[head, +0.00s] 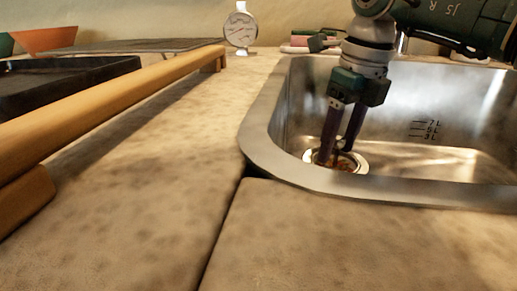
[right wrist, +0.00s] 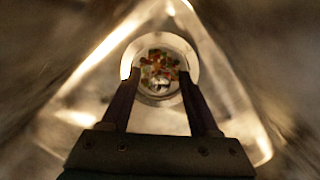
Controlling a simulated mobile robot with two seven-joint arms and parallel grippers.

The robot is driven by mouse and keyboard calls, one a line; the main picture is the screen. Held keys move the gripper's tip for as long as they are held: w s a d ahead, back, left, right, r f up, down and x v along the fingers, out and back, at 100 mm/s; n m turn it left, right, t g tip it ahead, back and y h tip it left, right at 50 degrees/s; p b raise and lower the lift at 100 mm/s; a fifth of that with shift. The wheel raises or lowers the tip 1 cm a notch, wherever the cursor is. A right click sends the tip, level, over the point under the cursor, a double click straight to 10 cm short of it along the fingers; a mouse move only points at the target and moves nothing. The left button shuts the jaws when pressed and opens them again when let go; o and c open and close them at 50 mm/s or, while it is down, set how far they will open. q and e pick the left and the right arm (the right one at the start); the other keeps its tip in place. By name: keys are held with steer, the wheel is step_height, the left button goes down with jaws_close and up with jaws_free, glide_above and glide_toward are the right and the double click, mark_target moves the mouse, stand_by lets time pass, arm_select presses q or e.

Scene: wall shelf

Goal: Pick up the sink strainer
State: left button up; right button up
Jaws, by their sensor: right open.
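The sink strainer (head: 346,162) sits in the drain at the bottom of the steel sink (head: 262,140), near its left end. It is round with a shiny metal rim and holds small brown, red and green bits. In the right wrist view the strainer (right wrist: 160,70) lies straight ahead, between and beyond the fingertips. My right gripper (head: 335,158) reaches down into the sink with its dark fingers apart, one on each side of the strainer. It also shows open and empty in the right wrist view (right wrist: 157,80). Whether the fingertips touch the rim I cannot tell. My left gripper is not in view.
The sink's raised front and left rims stand close around my right gripper. A wooden rail (head: 120,95) and a dark tray (head: 60,85) lie at the left. A round dial (head: 240,28) stands at the back. The stone counter (head: 150,190) in front is clear.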

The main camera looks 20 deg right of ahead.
jaws_close()
stand_by(0.5)
